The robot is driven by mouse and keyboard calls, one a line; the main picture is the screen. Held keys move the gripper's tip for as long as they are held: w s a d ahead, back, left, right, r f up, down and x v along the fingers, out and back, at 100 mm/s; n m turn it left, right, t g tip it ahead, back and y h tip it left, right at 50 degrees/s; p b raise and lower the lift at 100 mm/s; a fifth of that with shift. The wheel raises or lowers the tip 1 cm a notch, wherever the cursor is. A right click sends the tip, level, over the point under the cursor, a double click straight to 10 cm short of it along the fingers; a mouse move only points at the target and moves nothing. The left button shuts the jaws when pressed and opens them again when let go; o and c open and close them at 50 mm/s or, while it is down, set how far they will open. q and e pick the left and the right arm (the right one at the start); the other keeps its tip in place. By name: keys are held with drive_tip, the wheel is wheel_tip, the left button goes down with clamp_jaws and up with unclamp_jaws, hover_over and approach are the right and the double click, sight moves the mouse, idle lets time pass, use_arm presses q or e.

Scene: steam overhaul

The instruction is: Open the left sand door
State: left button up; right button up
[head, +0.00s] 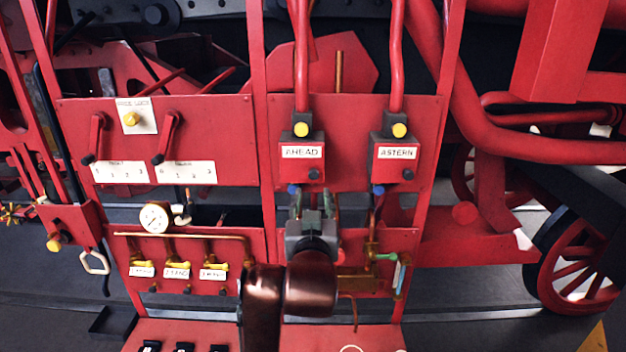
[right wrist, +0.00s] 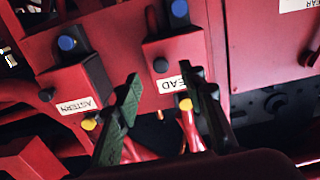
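Two red boxes hang side by side on the upper right panel. The left box (head: 298,169) is labelled AHEAD, with a yellow knob (head: 301,129) above, a black knob (head: 314,174) low on its front and a blue knob (head: 293,188) below. The right box (head: 391,168) is labelled ASTERN. My right gripper (head: 312,202) is just below the AHEAD box, fingers pointing up. In the right wrist view its fingers (right wrist: 158,74) are apart and empty, and one finger partly covers the label of the AHEAD box (right wrist: 190,48). Contact cannot be told. My left gripper is not in view.
Left of the boxes are two red levers (head: 168,137) and a white gauge (head: 155,217). Copper piping with a green-handled valve (head: 386,257) runs right of my gripper. Red pipes (head: 397,60) rise from the boxes. A spoked wheel (head: 580,265) stands at right.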

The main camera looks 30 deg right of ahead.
sight(314, 176)
drive_tip(key=x, duration=0.2)
drive_tip(key=p+x, duration=0.1)
drive_tip(key=x, duration=0.2)
drive_tip(key=r+p+x, duration=0.1)
drive_tip(key=x, duration=0.1)
drive_tip(key=shift+w+d, duration=0.15)
drive_tip(key=shift+d, duration=0.05)
clamp_jaws()
idle(0.4)
